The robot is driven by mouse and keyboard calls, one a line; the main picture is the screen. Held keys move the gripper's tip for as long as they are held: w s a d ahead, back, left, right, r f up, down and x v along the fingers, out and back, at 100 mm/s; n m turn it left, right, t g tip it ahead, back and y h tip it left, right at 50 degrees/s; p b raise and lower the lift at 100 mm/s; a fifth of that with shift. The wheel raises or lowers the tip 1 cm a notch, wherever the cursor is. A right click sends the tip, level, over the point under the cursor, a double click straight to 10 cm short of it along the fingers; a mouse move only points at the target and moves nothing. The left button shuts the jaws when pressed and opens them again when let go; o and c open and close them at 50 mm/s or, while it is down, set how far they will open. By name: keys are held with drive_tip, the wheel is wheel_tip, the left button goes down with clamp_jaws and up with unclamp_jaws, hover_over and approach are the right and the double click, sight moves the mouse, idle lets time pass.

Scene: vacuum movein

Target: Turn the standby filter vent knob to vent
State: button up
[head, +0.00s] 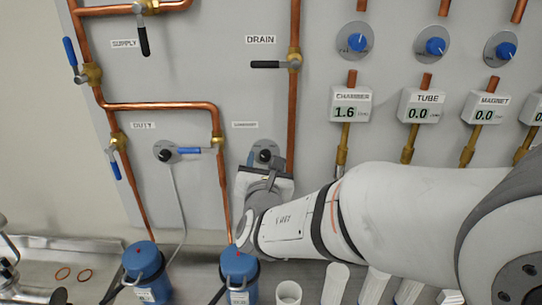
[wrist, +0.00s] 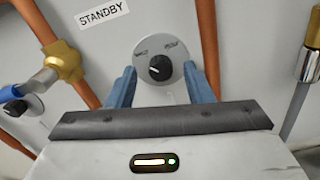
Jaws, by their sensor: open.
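The standby filter vent knob is a small black knob (head: 264,155) on a round grey plate, below a small label on the wall panel. In the wrist view the knob (wrist: 160,68) sits in the middle of its plate, with a pale pointer line and two small markings above it that are too small to read. My gripper (head: 263,166) is open, facing the panel. In the wrist view its two blue fingers (wrist: 161,77) stand left and right of the knob, apart from it. Part of the plate is hidden by my gripper.
A STANDBY label (wrist: 102,12) is above left of the knob. Copper pipes (head: 222,190) run on both sides. The duty knob (head: 165,155) and a blue-handled valve (head: 190,151) lie left. Blue canisters (head: 239,267) stand below.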

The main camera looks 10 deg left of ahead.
drive_tip(key=c, duration=0.9)
drive_tip(key=shift+a, duration=0.1)
drive_tip(key=shift+c, duration=0.5)
drive_tip(key=shift+b, duration=0.3)
